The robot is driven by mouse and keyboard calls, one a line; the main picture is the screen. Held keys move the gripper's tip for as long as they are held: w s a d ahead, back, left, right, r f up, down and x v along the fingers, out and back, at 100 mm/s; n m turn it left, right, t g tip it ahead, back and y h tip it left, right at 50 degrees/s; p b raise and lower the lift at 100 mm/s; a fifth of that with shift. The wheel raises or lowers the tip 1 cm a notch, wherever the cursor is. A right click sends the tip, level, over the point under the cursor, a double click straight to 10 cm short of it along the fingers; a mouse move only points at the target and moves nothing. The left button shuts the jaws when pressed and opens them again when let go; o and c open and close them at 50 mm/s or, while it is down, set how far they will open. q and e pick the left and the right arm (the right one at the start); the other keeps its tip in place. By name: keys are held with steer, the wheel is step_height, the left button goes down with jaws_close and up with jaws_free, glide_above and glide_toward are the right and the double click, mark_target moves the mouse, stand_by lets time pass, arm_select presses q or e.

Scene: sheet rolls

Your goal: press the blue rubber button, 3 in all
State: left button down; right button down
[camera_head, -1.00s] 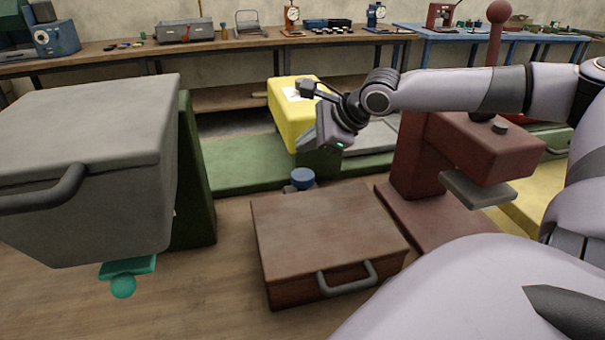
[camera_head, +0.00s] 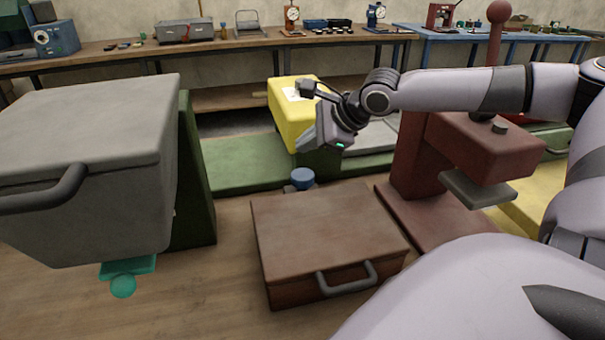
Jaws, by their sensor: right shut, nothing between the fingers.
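The blue rubber button (camera_head: 302,177) is a round blue cap on a small dark base. It stands on the floor just behind the brown case, near the middle of the head view. My right gripper (camera_head: 312,141) is shut and empty, above the button in the picture and apart from it. Its fingertips are hard to make out against the yellow block behind. My left gripper is not in view.
The brown case (camera_head: 325,235) with a grey handle lies in front of the button. A red press (camera_head: 480,145) stands at the right. A large grey box (camera_head: 80,150) fills the left. A yellow block (camera_head: 290,112) and green base (camera_head: 245,165) lie behind.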

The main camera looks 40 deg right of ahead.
stand_by(0.4)
steer(key=n, duration=0.3)
steer(key=shift+r+p, duration=0.25)
steer(key=shift+p, duration=0.1)
steer(key=n, duration=0.5)
steer(key=shift+a+r+n+p, duration=0.15)
steer(key=shift+r+n+p, duration=0.2)
steer(key=shift+n+p, duration=0.05)
arm_select(q)
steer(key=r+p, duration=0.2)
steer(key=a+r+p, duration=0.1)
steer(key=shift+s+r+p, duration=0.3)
steer(key=shift+p, duration=0.1)
arm_select(e)
step_height(320, 180, up, 4)
steer(key=n, duration=2.7)
steer(key=shift+w+f, duration=0.1)
steer(key=shift+f, duration=0.1)
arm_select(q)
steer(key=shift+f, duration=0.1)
